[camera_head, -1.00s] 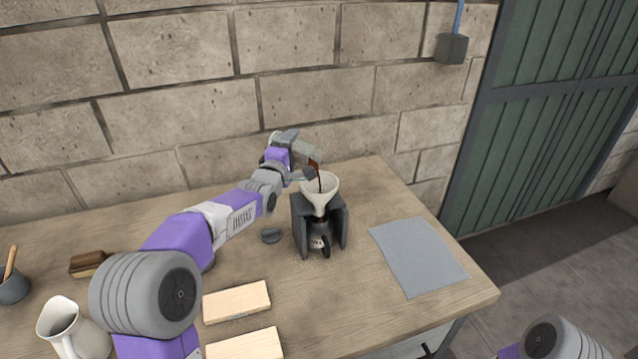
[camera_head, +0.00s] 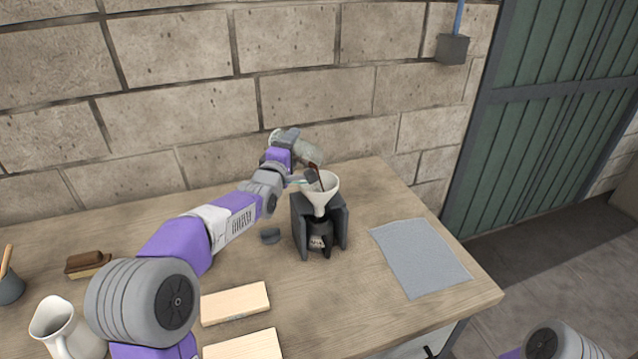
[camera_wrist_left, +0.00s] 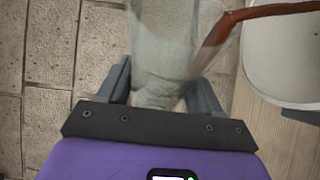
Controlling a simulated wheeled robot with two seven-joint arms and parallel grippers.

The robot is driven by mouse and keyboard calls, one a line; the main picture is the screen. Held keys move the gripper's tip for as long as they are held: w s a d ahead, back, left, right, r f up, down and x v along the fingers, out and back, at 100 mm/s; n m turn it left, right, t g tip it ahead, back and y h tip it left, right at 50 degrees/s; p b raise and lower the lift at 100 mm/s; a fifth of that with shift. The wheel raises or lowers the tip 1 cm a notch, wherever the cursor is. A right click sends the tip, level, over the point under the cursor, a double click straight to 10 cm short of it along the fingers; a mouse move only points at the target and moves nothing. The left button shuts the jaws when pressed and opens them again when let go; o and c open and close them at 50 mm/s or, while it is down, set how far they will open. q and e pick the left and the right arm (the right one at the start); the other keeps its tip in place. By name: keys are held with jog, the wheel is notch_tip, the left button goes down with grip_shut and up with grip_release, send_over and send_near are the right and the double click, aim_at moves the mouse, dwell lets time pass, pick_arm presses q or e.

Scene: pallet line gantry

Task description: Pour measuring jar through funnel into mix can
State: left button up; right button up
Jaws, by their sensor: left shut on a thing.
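My left gripper (camera_head: 299,160) is shut on the measuring jar (camera_head: 309,149), a greyish translucent vessel, and holds it tilted above the funnel's left side. The jar also fills the upper middle of the left wrist view (camera_wrist_left: 165,45), between the fingers. Brown liquid runs from its mouth toward the white funnel (camera_head: 319,202), whose pale rim shows at the right of the wrist view (camera_wrist_left: 285,60). The can's inside is hidden. My right gripper is out of view.
A small dark piece (camera_head: 270,236) lies left of the holder. A grey cloth (camera_head: 419,257) lies right. The stone wall (camera_head: 190,110) stands close behind.

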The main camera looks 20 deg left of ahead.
pick_arm(q)
jog(key=shift+d+f+m+b, duration=0.1)
jog(key=shift+m+b, duration=0.2)
jog(key=shift+b, duration=0.25)
